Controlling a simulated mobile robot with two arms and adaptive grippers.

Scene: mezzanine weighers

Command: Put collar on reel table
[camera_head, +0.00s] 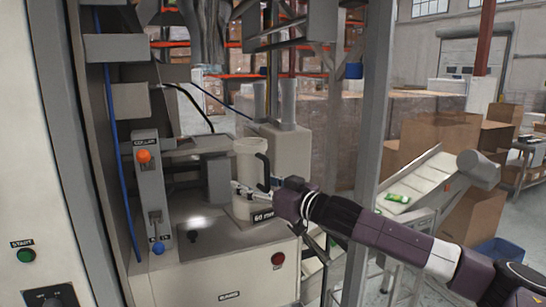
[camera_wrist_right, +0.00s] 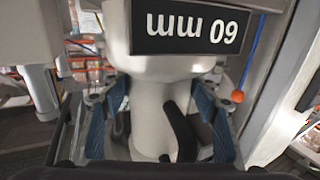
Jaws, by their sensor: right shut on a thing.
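The collar (camera_head: 247,163) is a pale, tube-like piece with a black handle and a black "60 mm" label. In the head view it stands upright at the right end of the machine's grey top (camera_head: 205,240); whether it rests on it I cannot tell. My right gripper (camera_head: 257,192) reaches it from the right and is shut on it. In the right wrist view the collar (camera_wrist_right: 158,75) appears upside down, with the blue-padded fingers of the right gripper (camera_wrist_right: 157,125) on both sides of its narrower part. My left gripper is not in view. I cannot identify the reel table.
A control lever panel (camera_head: 150,190) with orange and blue knobs stands left of the machine top. A grey upright post (camera_head: 368,140) rises just right of the collar, close to my right arm. A sloping conveyor (camera_head: 425,180) with green packs lies beyond. Cardboard boxes (camera_head: 430,140) stand behind.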

